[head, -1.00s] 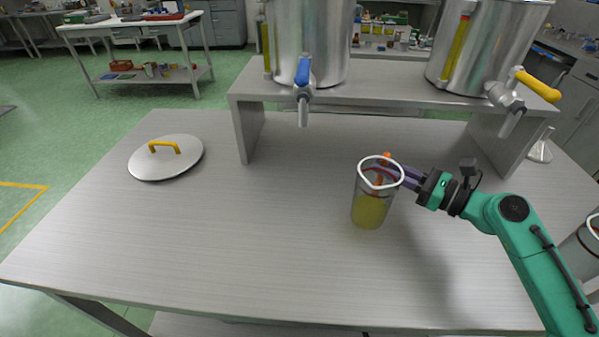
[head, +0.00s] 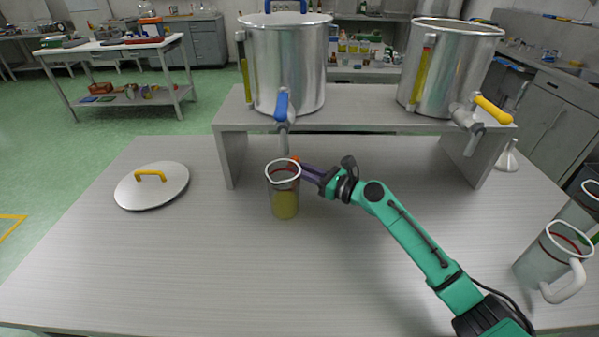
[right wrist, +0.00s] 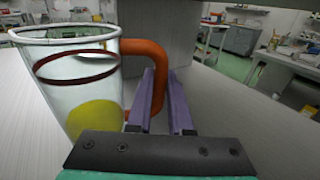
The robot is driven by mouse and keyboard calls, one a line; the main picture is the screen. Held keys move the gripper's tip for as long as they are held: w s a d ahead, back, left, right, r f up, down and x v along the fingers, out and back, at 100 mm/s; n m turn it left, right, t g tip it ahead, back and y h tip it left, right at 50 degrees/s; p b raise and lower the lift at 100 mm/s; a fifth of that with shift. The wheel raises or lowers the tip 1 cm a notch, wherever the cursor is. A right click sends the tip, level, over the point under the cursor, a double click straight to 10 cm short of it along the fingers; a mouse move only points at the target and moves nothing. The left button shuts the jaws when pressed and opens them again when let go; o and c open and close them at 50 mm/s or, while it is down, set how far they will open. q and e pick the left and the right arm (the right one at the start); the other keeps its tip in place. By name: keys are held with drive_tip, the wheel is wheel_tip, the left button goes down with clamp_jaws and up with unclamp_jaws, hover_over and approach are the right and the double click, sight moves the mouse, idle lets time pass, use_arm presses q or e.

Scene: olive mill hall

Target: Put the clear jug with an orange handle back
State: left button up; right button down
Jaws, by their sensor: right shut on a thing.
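The clear jug (head: 285,188) with an orange handle (right wrist: 160,62) holds some yellow-green liquid and has a red ring below its white rim. It is upright in front of the metal stand, just below the blue tap. I cannot tell whether its base touches the table. My right gripper (head: 306,172) is shut on the orange handle from the right; its purple fingers (right wrist: 163,98) lie to either side of the handle in the right wrist view. My left gripper is not in view.
Two steel tanks (head: 290,70) (head: 447,75) stand on the metal stand (head: 229,155), with a blue tap (head: 282,105) and a yellow tap (head: 490,108). A lid (head: 150,190) lies left. A white-handled jug (head: 545,262) and another jug (head: 580,212) stand right. The front table is clear.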

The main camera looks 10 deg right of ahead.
drive_tip(key=shift+f, duration=0.65)
drive_tip(key=c, duration=0.8)
unclamp_jaws()
drive_tip(key=shift+d+r, duration=0.1)
drive_tip(key=b+v, duration=0.2)
drive_tip(key=v, duration=1)
